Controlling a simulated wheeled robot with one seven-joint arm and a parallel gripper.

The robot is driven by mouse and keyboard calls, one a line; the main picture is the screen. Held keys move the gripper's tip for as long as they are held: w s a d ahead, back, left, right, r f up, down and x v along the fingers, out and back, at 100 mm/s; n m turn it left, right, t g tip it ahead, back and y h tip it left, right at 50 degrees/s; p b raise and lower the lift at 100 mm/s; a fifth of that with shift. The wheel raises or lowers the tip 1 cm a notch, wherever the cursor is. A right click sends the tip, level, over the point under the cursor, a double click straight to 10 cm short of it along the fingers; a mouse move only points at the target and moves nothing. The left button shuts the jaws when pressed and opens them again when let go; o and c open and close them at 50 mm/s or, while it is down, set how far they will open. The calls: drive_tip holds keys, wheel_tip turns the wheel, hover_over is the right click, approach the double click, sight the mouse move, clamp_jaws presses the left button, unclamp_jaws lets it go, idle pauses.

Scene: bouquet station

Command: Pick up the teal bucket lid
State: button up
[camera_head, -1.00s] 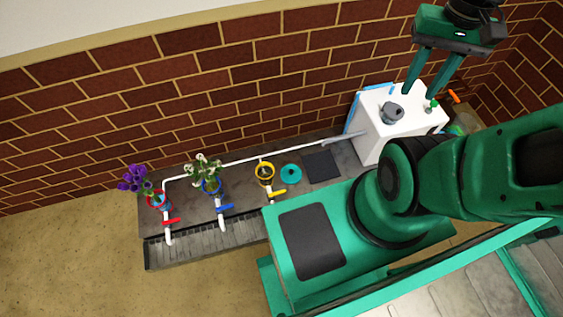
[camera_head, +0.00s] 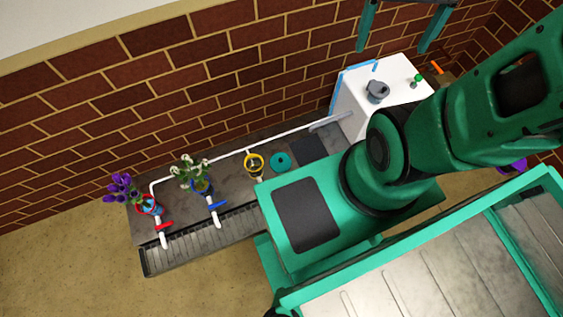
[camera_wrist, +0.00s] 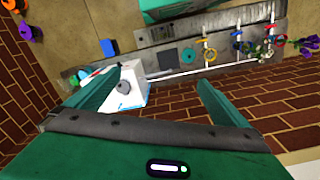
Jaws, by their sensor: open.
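The teal bucket lid (camera_head: 280,161) is a small round disc with a hole or dark spot near its middle. It lies flat on the dark bench (camera_head: 234,205), between the yellow-rimmed bucket (camera_head: 254,165) and a dark square mat (camera_head: 309,150). In the wrist view the lid (camera_wrist: 187,55) shows small beside the grey square. My gripper (camera_head: 402,45) is at the top of the head view, high above the white box and far from the lid. In the wrist view its two fingers (camera_wrist: 150,95) are spread wide with nothing between them.
A white box (camera_head: 375,105) with a grey knob-like part stands right of the mat. A white pipe (camera_head: 230,160) runs along the bench's back. Red (camera_head: 150,204) and blue-marked (camera_head: 201,186) buckets hold flowers at the left. A brick wall stands behind.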

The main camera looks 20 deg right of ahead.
drive_tip(key=w+f+n, duration=0.4)
drive_tip(key=w+f, duration=0.2)
drive_tip(key=w, duration=0.6)
drive_tip(key=w+a+f+n, duration=0.45)
drive_tip(key=w+f, duration=0.35)
drive_tip(key=f, duration=0.5)
drive_tip(key=w+a+f+n, duration=0.45)
drive_tip(key=w+f, duration=0.35)
drive_tip(key=f, duration=0.4)
drive_tip(key=n, duration=1.2)
hover_over(280, 159)
wheel_tip(280, 159, down, 46)
drive_tip(key=shift+d+r, duration=0.1)
drive_tip(key=shift+r, duration=0.1)
drive_tip(key=shift+m, duration=0.3)
drive_tip(key=shift+s+f, duration=0.1)
drive_tip(key=shift+f, duration=2.9)
